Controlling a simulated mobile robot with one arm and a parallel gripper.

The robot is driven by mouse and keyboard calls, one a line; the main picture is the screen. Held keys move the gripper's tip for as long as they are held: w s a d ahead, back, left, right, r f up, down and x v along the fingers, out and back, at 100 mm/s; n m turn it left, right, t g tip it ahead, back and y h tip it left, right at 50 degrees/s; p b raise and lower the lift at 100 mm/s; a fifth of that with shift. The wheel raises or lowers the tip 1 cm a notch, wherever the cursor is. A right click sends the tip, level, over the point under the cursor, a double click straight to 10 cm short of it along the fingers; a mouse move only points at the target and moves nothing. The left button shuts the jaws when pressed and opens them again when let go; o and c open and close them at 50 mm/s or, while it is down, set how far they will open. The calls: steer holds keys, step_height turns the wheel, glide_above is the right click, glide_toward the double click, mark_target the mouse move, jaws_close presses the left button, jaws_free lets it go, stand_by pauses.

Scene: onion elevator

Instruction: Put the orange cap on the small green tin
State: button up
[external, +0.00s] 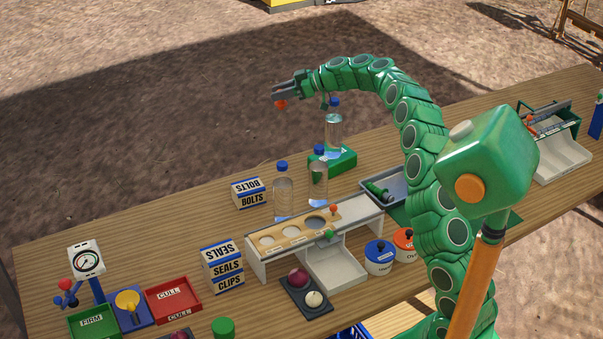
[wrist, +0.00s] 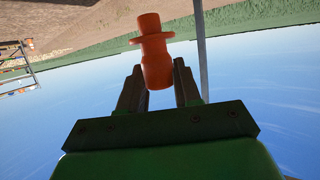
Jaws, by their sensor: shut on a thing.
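My gripper (external: 279,93) is raised high at the end of the green arm, past the table's far edge in the external view. It is shut on an orange cap (external: 281,104), which hangs below the fingertips there. In the wrist view the cap (wrist: 154,52) is a stopper shape with a wide flange, held between the two grey fingers of my gripper (wrist: 158,72). A small green round thing (external: 223,328), probably the green tin, stands at the table's near edge, far below the cap. The bottom edge of the picture cuts it off.
Several clear bottles with blue caps (external: 283,190) stand mid-table by a white rack (external: 355,229). Nearby are label boxes (external: 222,264), a dark tray (external: 320,305), a red CULL tray (external: 172,293), a gauge (external: 87,262) and white pots (external: 379,257).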

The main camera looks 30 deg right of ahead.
steer(key=s+a+n+g+y, duration=0.2)
steer(key=s+a+n+g, duration=0.55)
steer(key=s+a, duration=1.8)
steer(key=s+a+n+g+h, duration=0.1)
steer(key=s+a+n+g, duration=0.15)
steer(key=s, duration=0.85)
steer(key=s+a+n+g+h, duration=0.15)
steer(key=s+g, duration=0.25)
steer(key=s, duration=0.6)
steer(key=s+a+n+g+h, duration=0.1)
steer(key=s+a+n+g, duration=0.2)
steer(key=s, duration=0.8)
glide_above(223, 325)
steer(key=shift+t, duration=0.3)
steer(key=shift+s+f, duration=0.1)
steer(key=shift+f, duration=13.75)
